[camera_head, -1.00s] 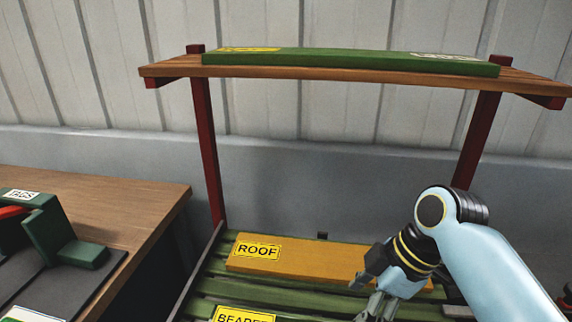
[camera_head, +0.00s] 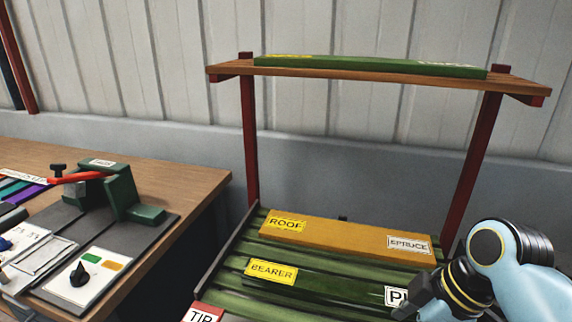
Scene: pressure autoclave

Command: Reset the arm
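My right arm comes in at the lower right in the head view, in front of a slatted green rack. Its wrist shows, but the fingertips are cut off by the bottom edge, so I cannot tell whether that gripper is open or shut. An orange board (camera_head: 345,238) labelled ROOF and SPRUCE lies on the rack. A dark green board (camera_head: 335,284) labelled BEARER lies in front of it, its right end partly behind my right wrist.
A wooden shelf (camera_head: 380,80) on red posts carries a green board (camera_head: 370,67). At left, a wooden table (camera_head: 180,178) holds a green device with a red handle (camera_head: 77,177) and a panel with a black knob (camera_head: 78,274). A TIP label (camera_head: 202,314) shows at the bottom.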

